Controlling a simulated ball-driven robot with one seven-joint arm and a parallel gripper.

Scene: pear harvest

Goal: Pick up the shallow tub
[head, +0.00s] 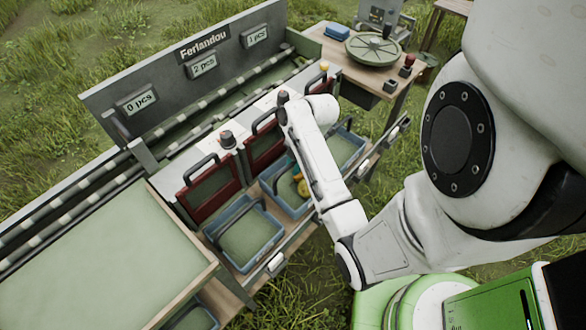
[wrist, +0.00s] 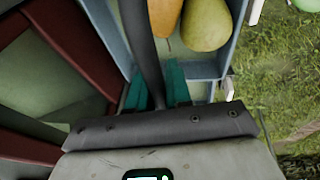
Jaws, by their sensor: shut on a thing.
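A blue shallow tub (head: 292,211) stands in the middle of the row on the wooden bench, partly hidden by my arm in the head view. In the wrist view the tub (wrist: 229,36) holds an orange pear (wrist: 166,14) and a yellow-green pear (wrist: 206,24). A dark handle bar (wrist: 139,30) crosses above the tub. My gripper (wrist: 156,88), with teal fingertips, is shut on this handle, one finger on each side. In the head view the gripper (head: 293,166) is mostly covered by my white arm.
An empty-looking blue tub (head: 246,240) stands to the left and another tub (head: 349,146) to the right. Red gates (head: 208,188) with dark handles stand behind them. A wooden table (head: 330,48) with a round green lid is at the back. Grass lies in front of the bench.

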